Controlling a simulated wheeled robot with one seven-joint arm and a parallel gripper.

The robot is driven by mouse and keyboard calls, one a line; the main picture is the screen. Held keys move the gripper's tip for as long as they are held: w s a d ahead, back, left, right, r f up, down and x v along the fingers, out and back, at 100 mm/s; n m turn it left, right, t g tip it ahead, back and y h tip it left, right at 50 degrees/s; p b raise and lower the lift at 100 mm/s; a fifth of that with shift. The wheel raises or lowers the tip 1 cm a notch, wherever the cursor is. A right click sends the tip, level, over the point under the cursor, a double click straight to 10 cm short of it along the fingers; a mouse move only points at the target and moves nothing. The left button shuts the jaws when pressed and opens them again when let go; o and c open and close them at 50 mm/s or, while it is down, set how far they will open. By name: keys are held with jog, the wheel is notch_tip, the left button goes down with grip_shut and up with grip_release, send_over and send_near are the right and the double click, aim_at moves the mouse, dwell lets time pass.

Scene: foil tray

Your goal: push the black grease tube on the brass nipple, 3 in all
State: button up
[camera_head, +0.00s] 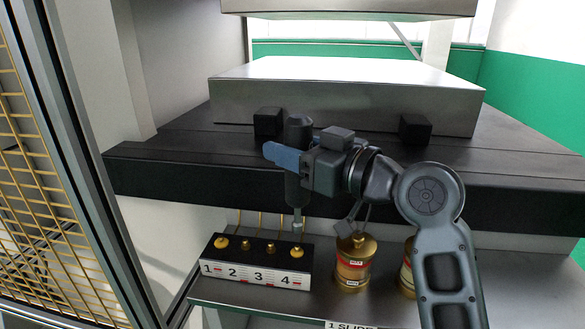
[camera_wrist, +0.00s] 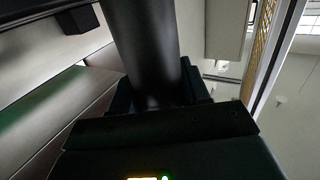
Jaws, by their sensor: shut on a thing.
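My gripper (camera_head: 284,158) is shut around the black grease tube (camera_head: 298,190) and holds it upright, its metal tip pointing down. The tip is right above or on the nipple at number 4 (camera_head: 297,251); I cannot tell whether they touch. The black block (camera_head: 304,262) has a white label strip numbered 1 to 4, with a brass fitting behind each number. The fittings at 1 (camera_head: 221,243) and 4 look brighter and wider at the base than those at 2 (camera_head: 246,243) and 3 (camera_head: 271,246). In the wrist view, the tube (camera_wrist: 147,50) rises from between the jaws.
Two brass-topped jars stand right of the block, one with a red-banded label (camera_head: 352,268), the other (camera_head: 408,270) partly behind my arm. A dark machine bed (camera_head: 180,160) with a metal slab (camera_head: 340,100) lies behind. A yellow mesh door (camera_head: 40,190) stands at left.

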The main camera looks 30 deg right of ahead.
aim_at(291, 177)
dwell(0.7)
jog(key=shift+f+b, duration=1.2)
jog(key=shift+f, duration=0.15)
jog(key=shift+f+b, duration=1.05)
jog(key=shift+f, duration=0.2)
dwell(0.5)
jog(key=shift+r+p, duration=2.05)
jog(key=shift+r, duration=0.6)
